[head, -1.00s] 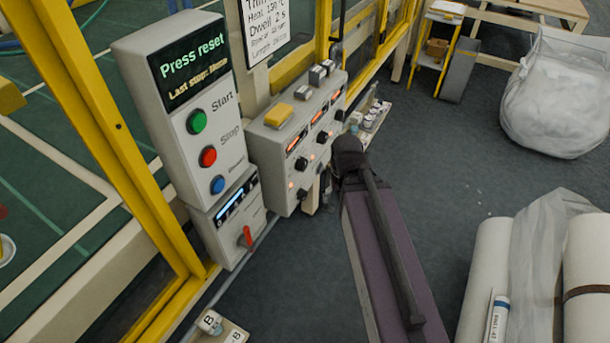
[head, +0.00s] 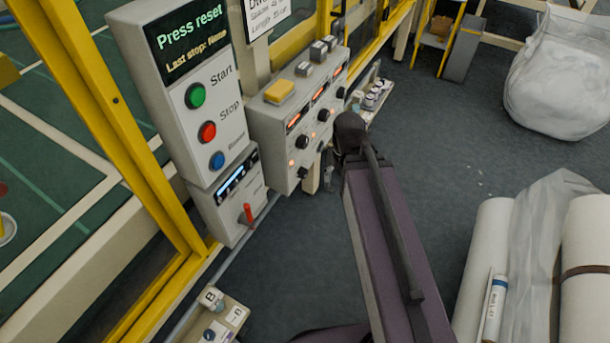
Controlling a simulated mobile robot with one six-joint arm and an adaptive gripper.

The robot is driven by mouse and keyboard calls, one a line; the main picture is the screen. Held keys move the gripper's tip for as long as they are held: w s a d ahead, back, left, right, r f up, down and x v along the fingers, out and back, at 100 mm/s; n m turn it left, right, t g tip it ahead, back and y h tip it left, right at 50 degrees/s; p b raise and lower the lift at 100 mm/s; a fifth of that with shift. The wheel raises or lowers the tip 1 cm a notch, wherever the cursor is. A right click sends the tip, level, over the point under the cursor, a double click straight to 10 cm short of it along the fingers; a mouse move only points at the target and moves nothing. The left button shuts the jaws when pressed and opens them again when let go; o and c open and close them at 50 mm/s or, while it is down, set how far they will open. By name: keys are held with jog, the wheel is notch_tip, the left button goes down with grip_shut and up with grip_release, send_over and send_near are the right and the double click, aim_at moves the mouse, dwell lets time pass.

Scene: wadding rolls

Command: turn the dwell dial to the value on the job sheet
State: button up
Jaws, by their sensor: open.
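The grey control box (head: 268,125) on the fence carries a row of black dials, among them a near one (head: 302,141), a middle one (head: 323,115) and a far one (head: 340,92). Each has a small red-lit display above it. Their labels and values are too small to read, so I cannot tell which is the dwell dial. The job sheet (head: 268,14) hangs above, mostly cut off by the top edge. My gripper (head: 328,178) is just right of and below the box, partly hidden by my arm, open and apart from the dials.
The panel (head: 190,40) reading "Press reset" has green, red and blue buttons. A smaller box (head: 230,200) with a red lever is below it.

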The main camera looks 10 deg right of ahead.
aim_at(306, 171)
jog(key=w+d+f+n+t+y+b, duration=0.1)
jog(key=w+f+n+b, duration=0.3)
jog(key=f+b, duration=0.4)
jog(key=w+f+n+t+y+b, duration=0.1)
jog(key=w+f+n+y+b, duration=0.1)
jog(key=w+f+n+b, duration=0.3)
notch_tip(306, 171, down, 3)
jog(key=n+b, duration=0.1)
jog(key=b, duration=0.3)
jog(key=shift+d+f+t+y, duration=0.15)
jog(key=shift+d+t+y, duration=0.15)
jog(key=shift+d+t, duration=0.1)
jog(key=shift+w+a, duration=0.1)
jog(key=w+a, duration=0.2)
jog(key=a, duration=0.1)
jog(key=w+a, duration=0.2)
jog(key=a, duration=0.1)
jog(key=w+a, duration=0.3)
jog(key=shift+a, duration=0.15)
jog(key=shift+w+a+f+b, duration=0.1)
jog(key=shift+a+f+b, duration=0.25)
jog(key=shift+f+b, duration=0.25)
jog(key=c, duration=1.1)
